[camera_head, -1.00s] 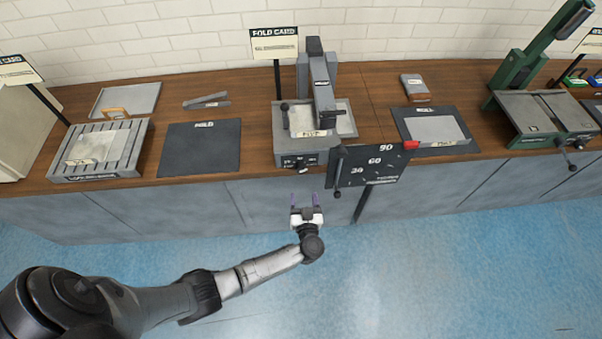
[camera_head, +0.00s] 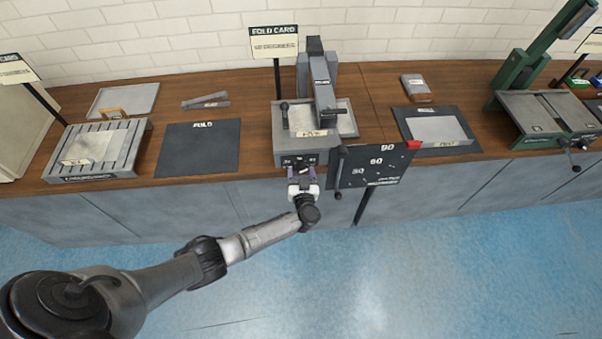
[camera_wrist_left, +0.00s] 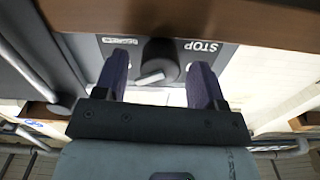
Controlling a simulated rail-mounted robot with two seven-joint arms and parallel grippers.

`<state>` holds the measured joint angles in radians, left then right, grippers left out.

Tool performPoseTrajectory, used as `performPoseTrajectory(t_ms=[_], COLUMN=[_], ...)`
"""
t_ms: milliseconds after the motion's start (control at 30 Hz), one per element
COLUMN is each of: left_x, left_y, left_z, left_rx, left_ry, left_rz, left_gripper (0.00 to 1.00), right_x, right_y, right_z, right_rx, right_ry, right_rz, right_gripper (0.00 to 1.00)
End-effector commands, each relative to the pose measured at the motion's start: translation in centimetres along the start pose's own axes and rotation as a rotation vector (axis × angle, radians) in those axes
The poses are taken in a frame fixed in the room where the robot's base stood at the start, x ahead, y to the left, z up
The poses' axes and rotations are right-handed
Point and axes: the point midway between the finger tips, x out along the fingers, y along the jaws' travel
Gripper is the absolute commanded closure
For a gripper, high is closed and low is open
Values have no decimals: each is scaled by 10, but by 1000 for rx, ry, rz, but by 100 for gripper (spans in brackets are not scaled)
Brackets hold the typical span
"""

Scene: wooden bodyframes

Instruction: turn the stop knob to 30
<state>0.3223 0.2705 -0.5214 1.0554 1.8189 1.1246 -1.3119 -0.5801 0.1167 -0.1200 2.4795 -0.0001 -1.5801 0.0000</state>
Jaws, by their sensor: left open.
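The stop knob (camera_wrist_left: 160,64) is a dark round knob with a pale pointer bar, on a grey panel beside the word STOP in the left wrist view. In the head view the knob's panel (camera_head: 299,159) is on the front of the grey folding machine (camera_head: 291,131), with the knob largely hidden. My left gripper (camera_head: 302,175) is open right in front of this panel. In the left wrist view its two purple fingers (camera_wrist_left: 160,80) stand on either side of the knob, with visible gaps. My right gripper is not in view.
A dark angle board (camera_head: 374,167) marked 30, 60 and 90 hangs to the right of my left gripper, with a lever (camera_head: 339,174) at its left edge. The wooden counter (camera_head: 258,115) carries other trays and tools. The floor in front is clear.

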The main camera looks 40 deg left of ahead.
Motion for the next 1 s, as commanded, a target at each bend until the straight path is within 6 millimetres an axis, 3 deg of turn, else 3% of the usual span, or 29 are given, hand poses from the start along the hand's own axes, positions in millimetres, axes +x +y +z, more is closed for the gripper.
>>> performPoseTrajectory(t_ms=[100,600,1000], left_x=[0,0,-2], left_y=[0,0,-1], left_z=[0,0,-1], left_rx=[0,0,-102], left_ry=[0,0,-6], left_rz=[0,0,-3], left_gripper=[37,85,85], right_x=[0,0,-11], right_y=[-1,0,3], right_z=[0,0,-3], right_rx=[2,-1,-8], right_ry=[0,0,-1], right_rz=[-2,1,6], right_gripper=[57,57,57])
